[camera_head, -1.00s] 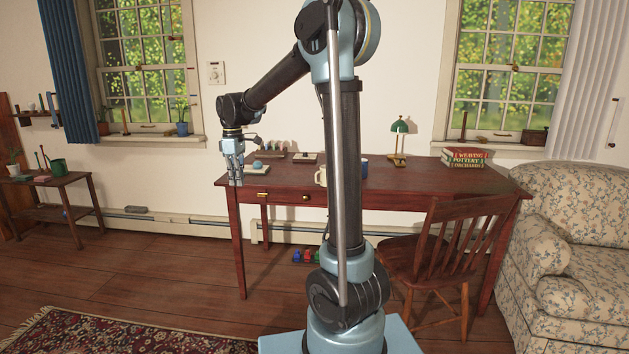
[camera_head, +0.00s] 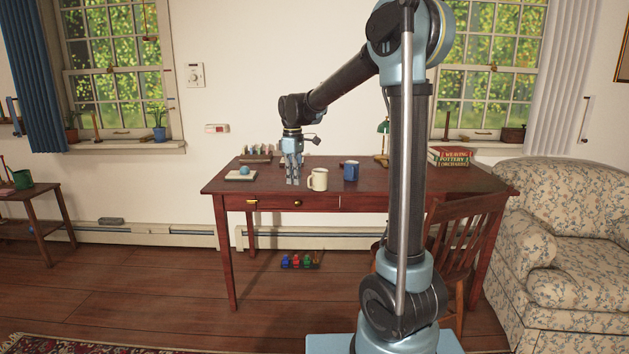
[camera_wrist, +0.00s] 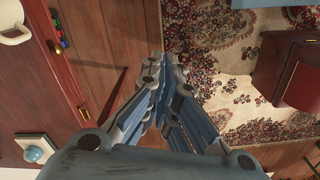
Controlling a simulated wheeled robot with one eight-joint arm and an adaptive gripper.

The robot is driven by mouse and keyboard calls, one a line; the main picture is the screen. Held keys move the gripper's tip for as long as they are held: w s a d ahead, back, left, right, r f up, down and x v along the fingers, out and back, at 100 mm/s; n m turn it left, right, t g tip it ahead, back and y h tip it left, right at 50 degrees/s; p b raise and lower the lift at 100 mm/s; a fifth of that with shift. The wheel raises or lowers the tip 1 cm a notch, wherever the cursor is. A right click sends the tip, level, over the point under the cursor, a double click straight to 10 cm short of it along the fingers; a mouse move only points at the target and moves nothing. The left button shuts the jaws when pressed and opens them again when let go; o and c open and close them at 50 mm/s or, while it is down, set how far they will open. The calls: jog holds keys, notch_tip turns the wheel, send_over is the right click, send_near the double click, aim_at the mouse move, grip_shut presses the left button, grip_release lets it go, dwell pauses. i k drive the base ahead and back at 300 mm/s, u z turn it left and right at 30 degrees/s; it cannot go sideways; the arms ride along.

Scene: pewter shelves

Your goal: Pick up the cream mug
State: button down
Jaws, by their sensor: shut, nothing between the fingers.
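The cream mug (camera_head: 318,180) stands upright on the dark red desk (camera_head: 408,203), near its front edge, with its handle to the left. In the wrist view a part of the cream mug (camera_wrist: 12,22) shows at the upper left corner, cut off by the frame. My gripper (camera_head: 293,182) points down and looks to be left of the mug in the head view, apart from it. Its fingers are shut and empty; in the wrist view the fingertips (camera_wrist: 163,65) meet in the middle.
A blue mug (camera_head: 351,171) stands right of the cream mug. A pale block with a blue ball (camera_head: 244,170) sits at the desk's left. A green lamp (camera_head: 383,140) and stacked books (camera_head: 449,157) stand farther right. A wooden chair (camera_head: 450,240) is at the desk's right front.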

aim_at(320, 176)
jog(key=z, duration=0.05)
jog(key=i, duration=1)
jog(key=u, duration=0.05)
